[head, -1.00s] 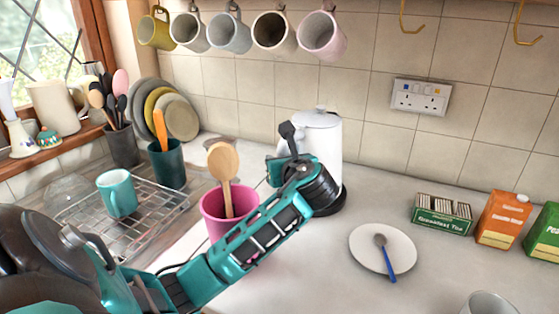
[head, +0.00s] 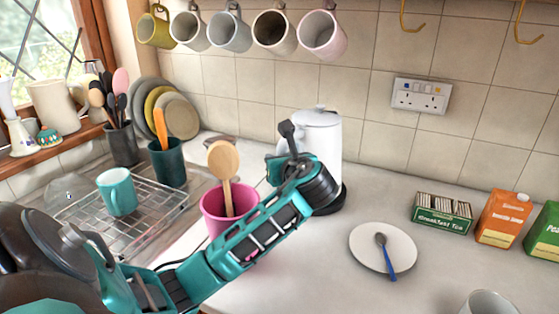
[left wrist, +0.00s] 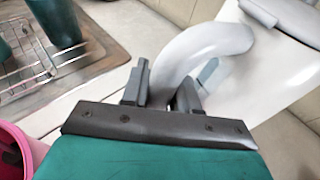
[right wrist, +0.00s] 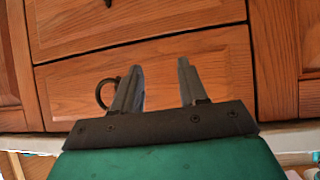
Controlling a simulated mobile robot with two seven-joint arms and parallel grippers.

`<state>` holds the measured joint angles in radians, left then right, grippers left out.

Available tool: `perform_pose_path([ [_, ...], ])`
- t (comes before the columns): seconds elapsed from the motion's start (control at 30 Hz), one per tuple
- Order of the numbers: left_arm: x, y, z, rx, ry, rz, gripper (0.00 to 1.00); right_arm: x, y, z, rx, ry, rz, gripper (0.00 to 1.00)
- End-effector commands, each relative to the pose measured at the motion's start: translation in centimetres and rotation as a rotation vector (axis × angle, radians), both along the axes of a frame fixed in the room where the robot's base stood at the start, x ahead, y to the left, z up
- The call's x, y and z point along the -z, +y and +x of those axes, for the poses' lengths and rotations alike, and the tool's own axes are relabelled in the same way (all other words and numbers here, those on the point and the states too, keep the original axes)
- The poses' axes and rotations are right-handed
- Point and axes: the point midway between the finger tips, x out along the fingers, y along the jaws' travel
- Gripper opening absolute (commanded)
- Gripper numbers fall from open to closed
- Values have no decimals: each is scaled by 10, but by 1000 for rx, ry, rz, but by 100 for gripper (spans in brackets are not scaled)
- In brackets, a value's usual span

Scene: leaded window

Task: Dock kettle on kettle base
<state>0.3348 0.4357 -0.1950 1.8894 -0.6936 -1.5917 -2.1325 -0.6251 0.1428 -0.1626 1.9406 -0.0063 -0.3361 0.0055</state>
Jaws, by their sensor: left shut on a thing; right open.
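The white kettle (head: 322,140) stands upright at the back of the counter near the tiled wall. A dark kettle base (head: 341,197) shows at its foot, partly hidden by my left arm. Whether the kettle is fully seated on it cannot be told. In the left wrist view the kettle's curved white handle (left wrist: 203,48) passes between the fingers of my left gripper (left wrist: 163,88), which is shut on it. In the head view the left fingers are hidden behind my wrist. My right gripper (right wrist: 157,88) is open and empty, facing wooden drawers.
A pink pot (head: 229,210) with a wooden spoon stands close beside my left arm. A wire rack (head: 150,200) holds a teal mug. A plate with a spoon (head: 383,248) lies right of the kettle. Wooden drawer fronts (right wrist: 150,55) face the right wrist camera.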

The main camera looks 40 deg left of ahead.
Motion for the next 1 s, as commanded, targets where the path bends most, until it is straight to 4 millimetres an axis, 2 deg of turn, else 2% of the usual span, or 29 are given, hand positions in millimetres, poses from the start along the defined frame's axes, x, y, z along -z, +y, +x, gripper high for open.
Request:
perform_pose_path([
  [0.03,-7,1,1,0,-20,4,0,0,0,0,0,0,0,43],
  [0.17,-6,1,1,0,-20,4,0,0,0,0,0,0,0,43],
  [1.0,8,1,1,-1,-17,3,0,1,0,0,0,0,0,43],
])
